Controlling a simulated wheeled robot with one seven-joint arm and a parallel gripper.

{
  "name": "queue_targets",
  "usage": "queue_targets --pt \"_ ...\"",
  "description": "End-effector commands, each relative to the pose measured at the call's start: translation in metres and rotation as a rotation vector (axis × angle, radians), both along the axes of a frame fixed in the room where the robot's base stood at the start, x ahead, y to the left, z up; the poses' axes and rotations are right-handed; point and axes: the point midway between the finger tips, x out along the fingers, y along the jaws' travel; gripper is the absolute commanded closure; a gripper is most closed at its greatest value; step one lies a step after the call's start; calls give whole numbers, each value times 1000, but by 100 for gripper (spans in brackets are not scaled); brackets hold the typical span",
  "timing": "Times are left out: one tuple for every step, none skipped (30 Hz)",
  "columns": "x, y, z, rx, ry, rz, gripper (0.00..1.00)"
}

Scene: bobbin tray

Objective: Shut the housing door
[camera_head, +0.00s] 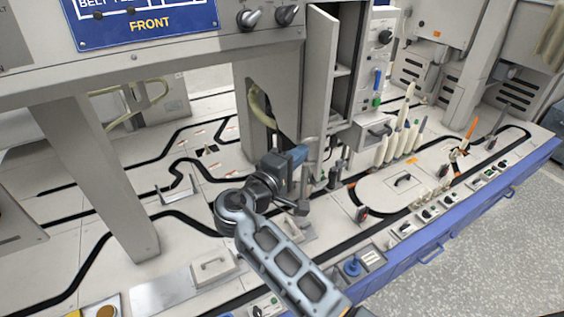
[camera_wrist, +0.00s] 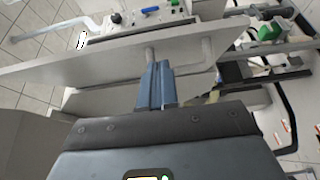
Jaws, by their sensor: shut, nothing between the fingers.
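The housing door (camera_head: 319,70) is a tall pale panel standing open at the left side of the housing (camera_head: 361,45). The dark inside of the housing and its shelves show to the right of the door. My gripper (camera_head: 303,152) is low beside the door's lower part, with its blue-grey fingers shut and empty. In the wrist view the shut fingers (camera_wrist: 157,68) point at the broad pale door panel (camera_wrist: 75,60), close to a grey bar handle (camera_wrist: 205,52) on it. I cannot tell whether the fingers touch the door or handle.
A control panel (camera_head: 381,75) with knobs and buttons stands right of the housing. Several cream bobbins (camera_head: 398,142) stand on the bench farther right. A pale post (camera_head: 105,175) rises at the left.

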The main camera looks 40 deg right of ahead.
Motion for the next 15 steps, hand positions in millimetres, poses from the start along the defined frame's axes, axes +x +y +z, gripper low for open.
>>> queue_targets --pt "-5 -5 1 0 0 -1 100" --pt "-7 -8 1 0 0 -1 100" --pt "-9 -11 1 0 0 0 100" --pt "-10 -13 1 0 0 -1 100" --pt "-11 -15 1 0 0 -1 100" --pt "-13 -17 1 0 0 -1 100" --pt "-13 -18 1 0 0 -1 100" --pt "-14 -19 1 -1 0 -1 100" --pt "-15 -19 1 -1 0 0 100" --pt "-15 -20 1 -1 0 0 100" --pt "-15 -20 1 -1 0 0 100" --pt "-15 -20 1 -1 0 0 100" --pt "-15 -20 1 -1 0 0 100" --pt "-15 -20 1 -1 0 0 100" --pt "-15 -20 1 -1 0 0 100"
